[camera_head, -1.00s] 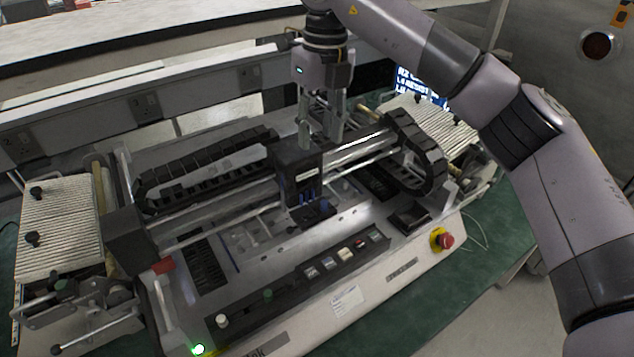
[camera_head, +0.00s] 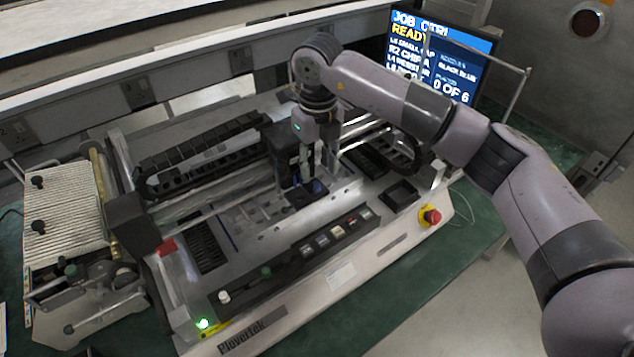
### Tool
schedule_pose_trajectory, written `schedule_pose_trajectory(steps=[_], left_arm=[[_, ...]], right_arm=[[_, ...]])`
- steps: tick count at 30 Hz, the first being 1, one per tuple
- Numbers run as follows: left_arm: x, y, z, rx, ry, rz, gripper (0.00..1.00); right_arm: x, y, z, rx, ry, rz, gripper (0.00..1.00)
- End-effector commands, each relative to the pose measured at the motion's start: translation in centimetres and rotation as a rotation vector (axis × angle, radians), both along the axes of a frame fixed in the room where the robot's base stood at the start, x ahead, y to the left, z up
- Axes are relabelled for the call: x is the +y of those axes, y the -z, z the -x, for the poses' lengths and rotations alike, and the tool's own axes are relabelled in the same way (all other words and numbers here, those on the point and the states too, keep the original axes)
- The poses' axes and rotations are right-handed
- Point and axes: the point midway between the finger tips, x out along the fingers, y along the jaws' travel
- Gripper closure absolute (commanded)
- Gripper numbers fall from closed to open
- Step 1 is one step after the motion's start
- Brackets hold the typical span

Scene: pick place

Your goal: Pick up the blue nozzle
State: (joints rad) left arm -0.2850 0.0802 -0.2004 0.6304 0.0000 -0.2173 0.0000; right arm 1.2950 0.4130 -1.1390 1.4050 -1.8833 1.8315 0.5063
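The pick-and-place machine (camera_head: 345,280) stands on the green bench top. A small blue piece (camera_head: 318,186), apparently a blue nozzle, shows at a dark holder below the black placement head (camera_head: 284,150). It is too small to make out its shape. My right gripper (camera_head: 314,172) points down just above it, beside the placement head. Its two fingers look apart, with no thing visibly held between them. Whether the fingertips touch the blue piece cannot be told. My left gripper is out of view.
The gantry rail and black cable chains (camera_head: 200,150) cross the machine close to my gripper. A monitor (camera_head: 445,55) reading READY stands behind my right arm. A red stop button (camera_head: 431,216) is at the front right, and a ribbed feeder (camera_head: 65,205) at the left.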

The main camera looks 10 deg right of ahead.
Motion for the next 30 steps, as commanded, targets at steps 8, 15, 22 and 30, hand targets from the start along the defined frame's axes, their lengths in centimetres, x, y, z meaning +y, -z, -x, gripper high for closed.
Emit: schedule_pose_trajectory(steps=[8, 15, 22, 30], left_arm=[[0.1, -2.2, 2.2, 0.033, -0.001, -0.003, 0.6], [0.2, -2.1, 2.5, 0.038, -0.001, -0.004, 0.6], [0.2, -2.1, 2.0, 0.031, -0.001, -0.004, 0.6], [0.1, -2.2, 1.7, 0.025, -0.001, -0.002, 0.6]], right_arm=[[0.2, 3.5, 0.5, 0.003, 0.0, 0.0, 0.62], [0.3, 4.2, 0.5, 0.001, -0.001, -0.001, 0.62], [0.2, 4.2, 0.5, 0.001, 0.0, -0.001, 0.74], [0.2, 4.1, 0.5, 0.001, 0.0, -0.001, 0.92]])
